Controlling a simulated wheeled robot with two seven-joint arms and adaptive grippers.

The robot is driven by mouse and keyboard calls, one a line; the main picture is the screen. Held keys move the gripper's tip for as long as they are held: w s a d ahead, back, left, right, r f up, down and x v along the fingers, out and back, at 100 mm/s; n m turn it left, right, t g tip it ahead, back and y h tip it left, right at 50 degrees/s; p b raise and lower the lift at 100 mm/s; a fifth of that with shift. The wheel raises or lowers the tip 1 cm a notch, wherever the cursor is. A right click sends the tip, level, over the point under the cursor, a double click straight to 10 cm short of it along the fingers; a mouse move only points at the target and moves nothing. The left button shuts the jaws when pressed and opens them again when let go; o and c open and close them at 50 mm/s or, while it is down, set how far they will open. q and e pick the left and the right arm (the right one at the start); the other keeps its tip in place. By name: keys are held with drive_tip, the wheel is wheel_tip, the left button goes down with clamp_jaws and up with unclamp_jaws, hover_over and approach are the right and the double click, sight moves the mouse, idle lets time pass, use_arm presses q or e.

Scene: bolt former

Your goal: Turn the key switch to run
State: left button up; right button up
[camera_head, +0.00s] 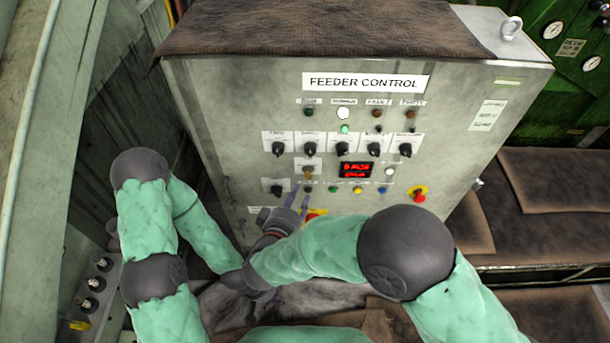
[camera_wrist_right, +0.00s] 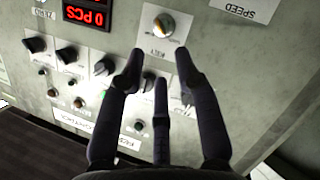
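The key switch (camera_head: 308,173) is a small brass-coloured key switch on a white plate on the feeder control panel. It also shows upside down in the right wrist view (camera_wrist_right: 159,23), just beyond my fingertips. My right gripper (camera_head: 298,199) is in front of the panel, just below the key switch. In the right wrist view its dark fingers (camera_wrist_right: 160,58) are spread, with nothing between them. They look apart from the key. The run marking is too small to read. My left gripper (camera_head: 243,281) is low, near the right forearm; its fingers cannot be made out.
The feeder control box (camera_head: 235,115) carries several black knobs, lamps, a red display (camera_head: 355,170) and a red emergency button (camera_head: 419,196) on yellow at its lower right. A brown cloth (camera_head: 320,28) covers its top. Fabric-covered surfaces (camera_head: 555,180) lie at right.

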sight(310, 172)
drive_tip(key=shift+b+x, duration=1.25)
drive_tip(key=shift+x, duration=3.5)
drive_tip(key=shift+s, duration=0.1)
clamp_jaws()
